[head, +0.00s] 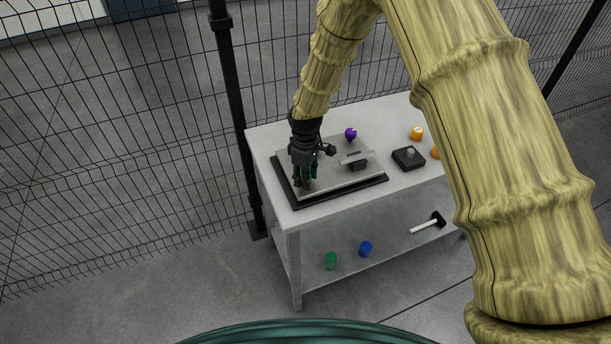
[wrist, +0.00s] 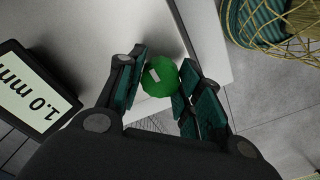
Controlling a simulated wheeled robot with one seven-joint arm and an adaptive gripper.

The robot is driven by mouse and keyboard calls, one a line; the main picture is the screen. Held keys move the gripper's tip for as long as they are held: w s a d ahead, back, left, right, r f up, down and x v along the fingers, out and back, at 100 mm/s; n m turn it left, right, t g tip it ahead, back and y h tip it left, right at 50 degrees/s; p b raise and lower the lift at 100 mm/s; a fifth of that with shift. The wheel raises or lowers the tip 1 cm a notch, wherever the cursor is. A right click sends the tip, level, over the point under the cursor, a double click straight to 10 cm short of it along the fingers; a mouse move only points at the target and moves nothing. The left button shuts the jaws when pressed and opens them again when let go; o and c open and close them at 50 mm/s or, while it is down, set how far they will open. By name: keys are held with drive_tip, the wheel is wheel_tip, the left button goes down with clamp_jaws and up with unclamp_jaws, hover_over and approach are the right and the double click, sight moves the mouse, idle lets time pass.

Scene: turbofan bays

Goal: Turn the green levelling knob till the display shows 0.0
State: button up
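The green levelling knob (wrist: 160,77) is round, with a pale mark on its top. In the wrist view it sits between the two fingers of my gripper (wrist: 164,78). The right pad meets or overlaps its edge; I cannot tell whether the left pad touches it. The display (wrist: 38,90) at the left of the wrist view reads 1.0 mm. In the head view my gripper (head: 306,181) points down over the front left of a grey plate (head: 333,186) on a dark base. The knob is mostly hidden by the fingers there.
The plate lies on a pale table (head: 410,183). A purple knob (head: 350,133), a grey cylinder (head: 357,158), a dark box (head: 408,158) and an orange item (head: 417,132) are nearby. The lower shelf holds a green cup (head: 331,261), a blue cup (head: 365,249) and a hammer (head: 428,223). Wire fencing stands behind.

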drive_tip(key=c, duration=0.4)
drive_tip(key=shift+o, duration=0.2)
drive_tip(key=shift+n, duration=0.4)
drive_tip(key=n+b, duration=0.2)
drive_tip(key=n, duration=0.1)
drive_tip(key=shift+n, duration=0.3)
drive_tip(key=n+b, duration=0.1)
drive_tip(key=n, duration=0.2)
drive_tip(key=shift+n, duration=0.3)
drive_tip(key=shift+n+b, duration=0.3)
drive_tip(key=shift+n, duration=1.5)
drive_tip(key=o, duration=1.1)
drive_tip(key=shift+c, duration=0.2)
